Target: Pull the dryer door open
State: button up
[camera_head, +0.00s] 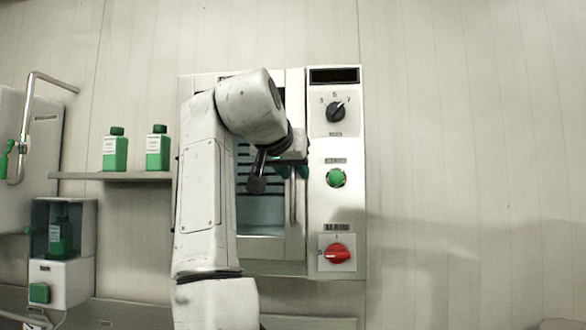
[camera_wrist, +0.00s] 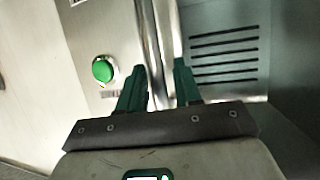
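The dryer (camera_head: 335,215) is a white wall cabinet with a control panel on its right side. Its door (camera_head: 262,247) is partly hidden behind my arm; a pane with dark slots behind it shows. The vertical metal door handle (camera_head: 293,205) runs along the door's right edge, and it also shows in the wrist view (camera_wrist: 168,35). My gripper (camera_head: 291,171) is at the upper part of this handle. In the wrist view its green fingers (camera_wrist: 161,68) are spread, with the handle between them. I cannot tell whether either finger touches it. The door looks closed.
The panel carries a black dial (camera_head: 336,112), a green button (camera_head: 336,178) and a red switch (camera_head: 337,254). Green bottles (camera_head: 116,152) stand on a shelf (camera_head: 112,176) to the left, above a dispenser (camera_head: 62,265). The wall right of the dryer is clear.

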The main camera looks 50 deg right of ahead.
grip_shut()
jog(key=shift+a, duration=0.1)
dwell(0.3)
